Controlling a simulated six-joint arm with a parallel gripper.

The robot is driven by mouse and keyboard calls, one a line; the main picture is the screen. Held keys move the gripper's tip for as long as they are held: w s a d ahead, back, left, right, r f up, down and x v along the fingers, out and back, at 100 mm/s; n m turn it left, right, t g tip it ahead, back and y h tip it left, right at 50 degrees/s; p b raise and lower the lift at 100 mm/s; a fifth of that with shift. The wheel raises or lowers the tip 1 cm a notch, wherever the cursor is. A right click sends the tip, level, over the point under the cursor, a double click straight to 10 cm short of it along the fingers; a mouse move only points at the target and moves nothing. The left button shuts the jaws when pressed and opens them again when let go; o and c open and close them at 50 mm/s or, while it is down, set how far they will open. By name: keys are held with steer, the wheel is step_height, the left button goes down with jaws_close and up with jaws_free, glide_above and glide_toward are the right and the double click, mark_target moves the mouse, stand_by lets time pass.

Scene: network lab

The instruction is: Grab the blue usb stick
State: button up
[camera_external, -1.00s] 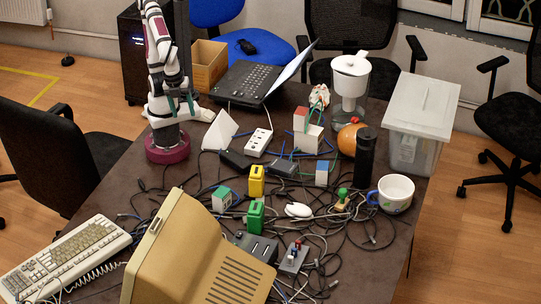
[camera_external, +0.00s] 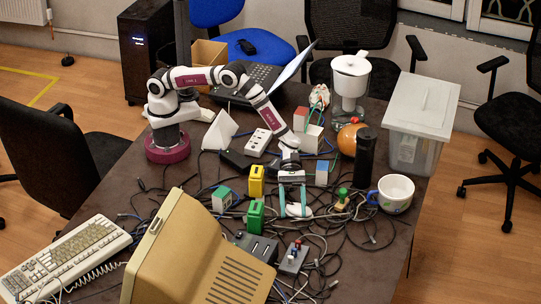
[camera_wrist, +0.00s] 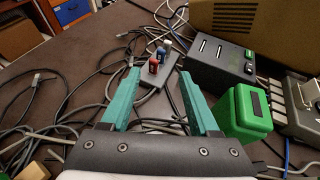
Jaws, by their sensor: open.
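The blue usb stick (camera_wrist: 164,51) stands in a small grey hub (camera_wrist: 147,78), right beside a red stick (camera_wrist: 153,66). In the external view the hub (camera_external: 291,261) lies among cables at the front, with the small sticks upright on it. My gripper (camera_wrist: 159,76) is open and empty, its two teal fingers apart. In the wrist view the sticks appear between and beyond the fingertips. In the external view my gripper (camera_external: 296,211) points down over the white mouse (camera_external: 297,211), behind the hub and apart from it. The fingers partly hide the mouse.
A black box with slots (camera_wrist: 220,65) and a green block-shaped object (camera_wrist: 240,112) stand right of the hub in the wrist view. The beige monitor (camera_external: 190,255) is close by. Loose cables surround the hub. A blue-handled mug (camera_external: 396,190) stands at the right.

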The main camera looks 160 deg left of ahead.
steer(key=x, duration=1.1)
steer(key=shift+d+f, duration=0.1)
steer(key=shift+d, duration=0.05)
steer(key=shift+c, duration=0.4)
jaws_close()
